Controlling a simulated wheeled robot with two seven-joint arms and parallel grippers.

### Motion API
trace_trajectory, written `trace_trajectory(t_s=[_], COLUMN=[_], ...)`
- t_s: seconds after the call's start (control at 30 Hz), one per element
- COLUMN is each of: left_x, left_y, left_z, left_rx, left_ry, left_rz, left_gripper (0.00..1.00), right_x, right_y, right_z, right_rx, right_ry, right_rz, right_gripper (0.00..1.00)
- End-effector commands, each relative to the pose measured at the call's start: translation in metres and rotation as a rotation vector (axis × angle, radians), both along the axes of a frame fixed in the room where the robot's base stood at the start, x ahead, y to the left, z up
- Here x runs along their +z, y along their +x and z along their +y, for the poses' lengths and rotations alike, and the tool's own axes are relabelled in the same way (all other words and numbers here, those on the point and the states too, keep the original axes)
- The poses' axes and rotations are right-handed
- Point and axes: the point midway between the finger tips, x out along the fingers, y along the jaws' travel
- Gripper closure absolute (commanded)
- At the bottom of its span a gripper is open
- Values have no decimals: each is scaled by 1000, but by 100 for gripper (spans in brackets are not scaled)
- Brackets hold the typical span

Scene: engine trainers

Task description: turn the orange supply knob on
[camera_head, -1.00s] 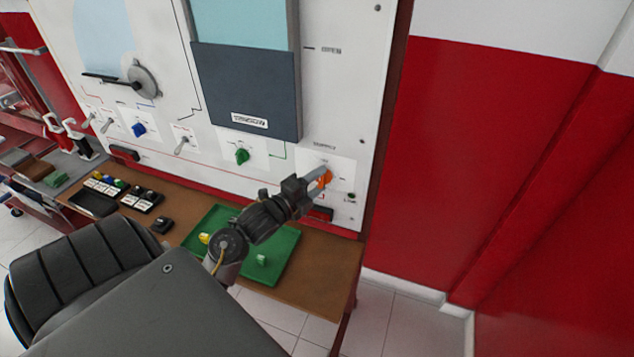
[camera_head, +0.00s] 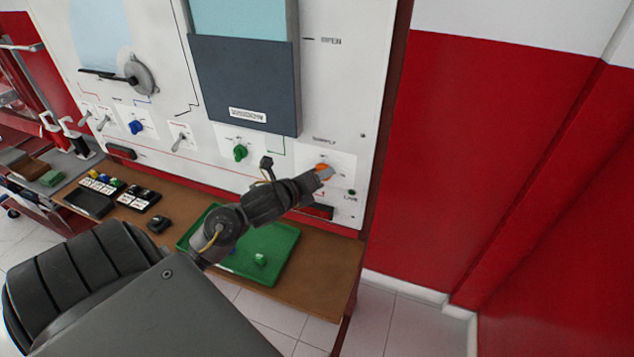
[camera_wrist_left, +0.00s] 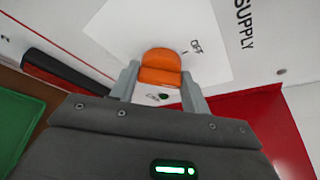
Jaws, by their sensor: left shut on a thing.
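The orange supply knob (camera_head: 322,168) sits on a white plate at the lower right of the upright panel. It also shows in the left wrist view (camera_wrist_left: 160,66), with an OFF mark beside it and the word SUPPLY farther right. My left gripper (camera_head: 325,175) is shut on the knob, one finger on each side of it, as the left wrist view (camera_wrist_left: 161,82) shows. The fingers and wrist hide part of the knob in the head view. I cannot tell which mark the knob points to. My right gripper is not in view.
A green knob (camera_head: 240,152), a blue knob (camera_head: 136,127) and toggle switches line the panel's lower part. A dark cover (camera_head: 245,85) stands out above. A green tray (camera_head: 285,245) lies on the brown bench (camera_head: 325,270) below my arm. A red wall (camera_head: 500,180) stands at right.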

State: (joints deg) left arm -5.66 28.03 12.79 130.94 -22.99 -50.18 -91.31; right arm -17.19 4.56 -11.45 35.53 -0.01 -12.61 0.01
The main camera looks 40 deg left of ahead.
Motion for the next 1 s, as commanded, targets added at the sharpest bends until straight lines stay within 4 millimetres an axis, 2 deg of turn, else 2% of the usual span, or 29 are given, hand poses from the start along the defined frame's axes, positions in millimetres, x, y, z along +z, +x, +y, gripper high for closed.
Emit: trace_trajectory(t_s=[0.1,0.4,0.8,1.0], left_x=[-3,-1,3,1], left_y=[1,1,1,1], left_z=[-1,-2,-1,-3], left_rx=[-2,0,0,1], left_ry=[107,374,596,654], left_rz=[34,128,204,228], left_gripper=[76,77,77,76], right_x=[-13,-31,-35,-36], right_y=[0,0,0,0], right_z=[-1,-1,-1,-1], right_rx=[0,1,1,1], right_ry=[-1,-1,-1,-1], right_rz=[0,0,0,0], right_gripper=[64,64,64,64])
